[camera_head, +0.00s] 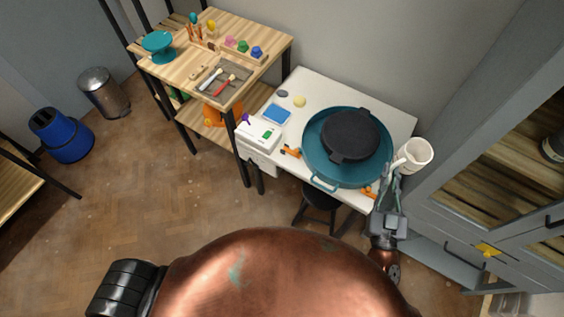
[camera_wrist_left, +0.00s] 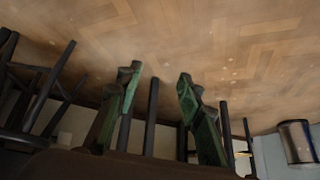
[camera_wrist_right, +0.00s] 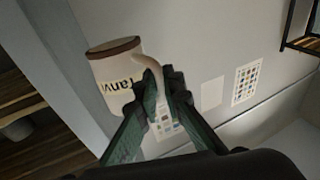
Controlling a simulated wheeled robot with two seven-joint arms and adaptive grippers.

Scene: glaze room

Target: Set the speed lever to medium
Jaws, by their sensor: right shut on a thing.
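A white control box (camera_head: 259,134) with a green button stands at the left front of the white table. A small purple knob (camera_head: 246,118) sticks up at its back left; it looks like the speed lever, but its setting is too small to read. My right gripper (camera_head: 391,176) is shut on the handle of a white mug (camera_head: 414,154), at the table's right edge. In the right wrist view the mug (camera_wrist_right: 116,72) has a brown rim and dark lettering. My left gripper (camera_wrist_left: 158,82) is open and empty over the floor, outside the head view.
A teal basin (camera_head: 312,158) with a black round disc (camera_head: 350,136) fills the middle of the table. A blue block (camera_head: 276,113) and a yellow piece (camera_head: 299,101) lie behind the box. A wooden shelf (camera_head: 275,44) stands at the left, a grey cabinet (camera_head: 463,205) at the right.

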